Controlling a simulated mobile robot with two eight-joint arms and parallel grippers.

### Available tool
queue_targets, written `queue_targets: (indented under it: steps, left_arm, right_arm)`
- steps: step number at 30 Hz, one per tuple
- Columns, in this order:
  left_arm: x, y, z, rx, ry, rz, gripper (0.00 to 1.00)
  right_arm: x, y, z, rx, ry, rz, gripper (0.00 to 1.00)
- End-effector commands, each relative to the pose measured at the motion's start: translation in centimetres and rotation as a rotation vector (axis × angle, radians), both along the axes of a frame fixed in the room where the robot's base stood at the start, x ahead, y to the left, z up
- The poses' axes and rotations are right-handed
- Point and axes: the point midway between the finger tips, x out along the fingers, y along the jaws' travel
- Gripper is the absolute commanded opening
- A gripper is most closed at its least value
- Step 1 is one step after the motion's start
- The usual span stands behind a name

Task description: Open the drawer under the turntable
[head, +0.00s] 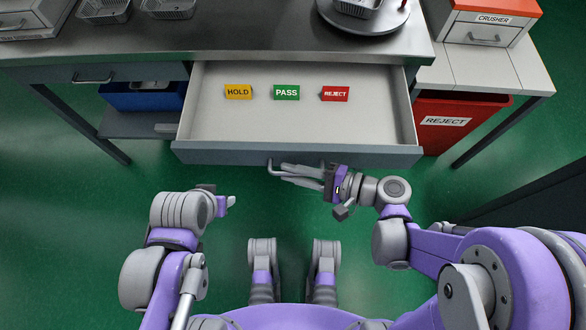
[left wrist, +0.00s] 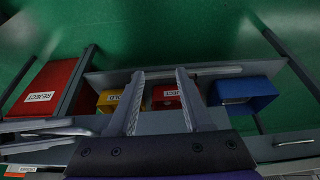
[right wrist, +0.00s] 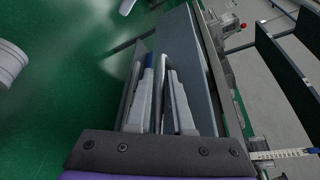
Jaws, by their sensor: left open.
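The drawer (head: 300,140) stands pulled out below the bench top in the head view. HOLD, PASS and REJECT labels lie in it. The round turntable (head: 375,22) is above it, cut by the top edge. My right gripper (head: 283,173) is at the drawer's front, its fingers close around the bar handle (head: 270,162). In the right wrist view its fingers (right wrist: 161,80) stand slightly apart beside the drawer front, with the bar between them. My left gripper (head: 233,201) is lower left, clear of the drawer. The left wrist view shows its fingers (left wrist: 161,75) wide apart and empty.
A red REJECT bin (head: 447,112) stands right of the drawer, and a blue bin (head: 145,97) left of it. A crusher (head: 490,25) is at the upper right. Wire baskets (head: 105,10) stand on the bench. Green floor is free in front.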

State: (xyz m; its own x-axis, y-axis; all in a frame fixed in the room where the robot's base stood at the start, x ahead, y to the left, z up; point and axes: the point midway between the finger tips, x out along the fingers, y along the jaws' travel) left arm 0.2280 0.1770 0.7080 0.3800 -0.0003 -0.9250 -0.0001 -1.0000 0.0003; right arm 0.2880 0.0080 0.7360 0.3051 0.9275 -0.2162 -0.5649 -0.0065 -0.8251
Motion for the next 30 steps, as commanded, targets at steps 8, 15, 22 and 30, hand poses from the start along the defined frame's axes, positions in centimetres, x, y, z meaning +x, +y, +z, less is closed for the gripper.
queue_targets:
  steps: [8, 15, 22, 30]
  left_arm:
    - [0.0, 0.0, 0.0, 0.0, 0.0, 0.0, 0.5]
    - [0.0, 0.0, 0.0, 0.0, 0.0, 0.0, 0.5]
    - [0.0, 0.0, 0.3, 0.0, -0.001, 0.0, 0.5]
    - [-0.1, 0.0, 1.1, 0.0, -0.004, 0.0, 0.5]
  right_arm:
    - [0.0, 0.0, 0.0, 0.0, 0.0, 0.0, 0.45]
    - [0.0, 0.0, 0.0, -0.001, 0.0, -0.001, 0.45]
    - [-0.3, -1.4, 0.4, -0.001, 0.0, -0.004, 0.45]
    - [-1.8, -6.0, 1.5, -0.001, 0.0, -0.008, 0.45]
